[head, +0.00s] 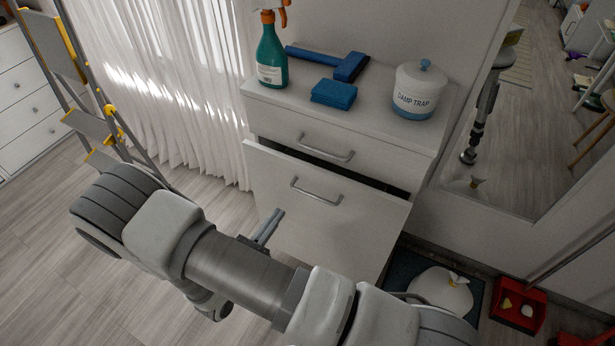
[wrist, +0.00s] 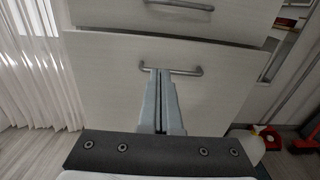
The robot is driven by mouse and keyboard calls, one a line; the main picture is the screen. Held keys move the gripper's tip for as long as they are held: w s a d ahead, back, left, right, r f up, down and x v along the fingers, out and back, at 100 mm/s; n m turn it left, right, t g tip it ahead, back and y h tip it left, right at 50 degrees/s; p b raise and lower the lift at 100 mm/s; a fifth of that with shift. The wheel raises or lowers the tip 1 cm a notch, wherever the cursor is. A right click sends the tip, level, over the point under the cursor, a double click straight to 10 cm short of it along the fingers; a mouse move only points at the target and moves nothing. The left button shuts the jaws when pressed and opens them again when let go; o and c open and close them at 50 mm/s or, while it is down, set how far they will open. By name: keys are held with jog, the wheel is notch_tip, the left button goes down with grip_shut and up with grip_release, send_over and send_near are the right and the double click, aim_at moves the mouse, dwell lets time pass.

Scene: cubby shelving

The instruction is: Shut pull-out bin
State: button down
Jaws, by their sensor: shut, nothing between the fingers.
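The pull-out bin (head: 300,220) is a tall white front with a silver bar handle (head: 316,192), below a shallow drawer (head: 325,142) in a white cabinet. In the head view it stands partly out, with a dark gap along its top edge. My gripper (head: 272,222) is in front of the bin's face, below and left of the handle in the head view. In the wrist view my gripper (wrist: 160,72) is shut, and its fingertips overlap the middle of the bin's handle (wrist: 171,70). I cannot tell whether they touch. The bin's inside is mostly hidden.
On the cabinet top stand a green spray bottle (head: 271,52), a blue brush (head: 345,66), a folded blue cloth (head: 334,93) and a damp trap tub (head: 414,90). A white bag (head: 440,292) and a red box (head: 517,306) sit right of the cabinet. A ladder (head: 75,75) stands left.

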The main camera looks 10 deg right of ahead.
jog(key=b, duration=0.3)
send_near(307, 171)
jog(key=x, duration=0.5)
jog(key=shift+w+d+f, duration=0.1)
jog(key=shift+w+d, duration=0.15)
jog(key=shift+w, duration=0.05)
jog(key=shift+w+d, duration=0.3)
jog(key=shift+w, duration=0.15)
jog(key=x, duration=0.4)
jog(key=shift+w+d, duration=0.2)
jog(key=shift+w, duration=0.15)
jog(key=shift+r, duration=0.25)
